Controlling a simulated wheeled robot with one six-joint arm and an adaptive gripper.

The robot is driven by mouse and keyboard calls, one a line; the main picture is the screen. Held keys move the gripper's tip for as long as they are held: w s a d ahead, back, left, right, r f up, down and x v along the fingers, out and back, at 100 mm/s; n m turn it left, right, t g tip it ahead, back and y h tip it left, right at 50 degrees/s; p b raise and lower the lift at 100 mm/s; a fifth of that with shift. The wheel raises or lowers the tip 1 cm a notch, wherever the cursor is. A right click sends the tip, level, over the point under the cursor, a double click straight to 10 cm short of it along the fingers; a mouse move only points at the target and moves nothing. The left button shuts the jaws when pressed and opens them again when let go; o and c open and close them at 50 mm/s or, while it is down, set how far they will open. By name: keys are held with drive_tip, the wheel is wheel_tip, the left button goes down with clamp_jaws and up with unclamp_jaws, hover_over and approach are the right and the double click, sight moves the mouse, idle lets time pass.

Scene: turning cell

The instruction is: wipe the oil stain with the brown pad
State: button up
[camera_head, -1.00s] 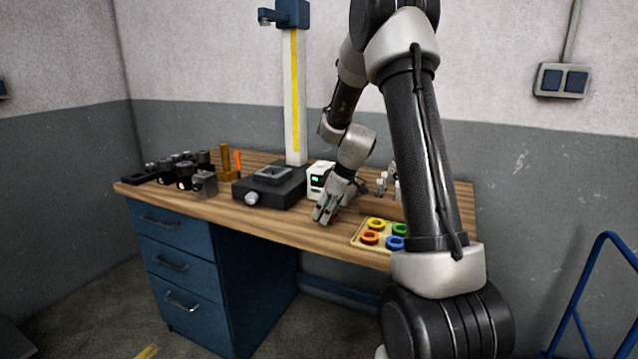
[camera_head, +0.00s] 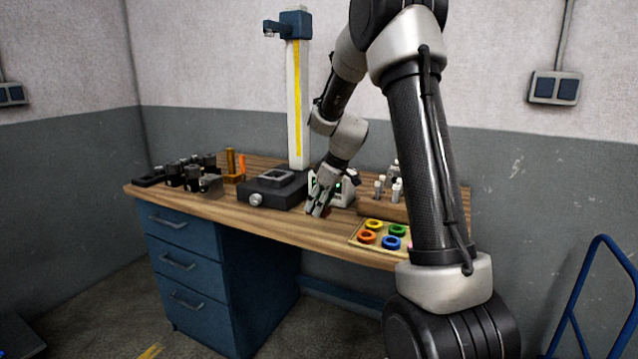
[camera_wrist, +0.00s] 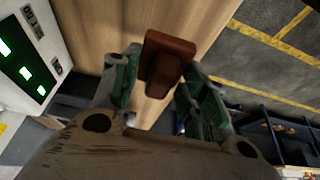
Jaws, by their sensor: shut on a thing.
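My gripper (camera_head: 317,211) is over the wooden bench top, between the dark measuring stand and the tray of coloured rings. In the wrist view my gripper (camera_wrist: 160,88) is shut on a brown pad (camera_wrist: 163,60), which sits between the two green-lined fingers. Bare wood shows around the pad; whether the pad touches the bench I cannot tell. The pad is too small to make out in the head view. I cannot make out the oil stain in either view.
A white device with a green display (camera_head: 338,187) stands right behind my gripper. The measuring stand (camera_head: 272,190) is to its left. A ring tray (camera_head: 359,239) and a wooden rack (camera_head: 382,208) are to its right. The bench's front strip (camera_head: 270,226) is clear.

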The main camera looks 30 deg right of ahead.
drive_tip(key=shift+r, duration=1.65)
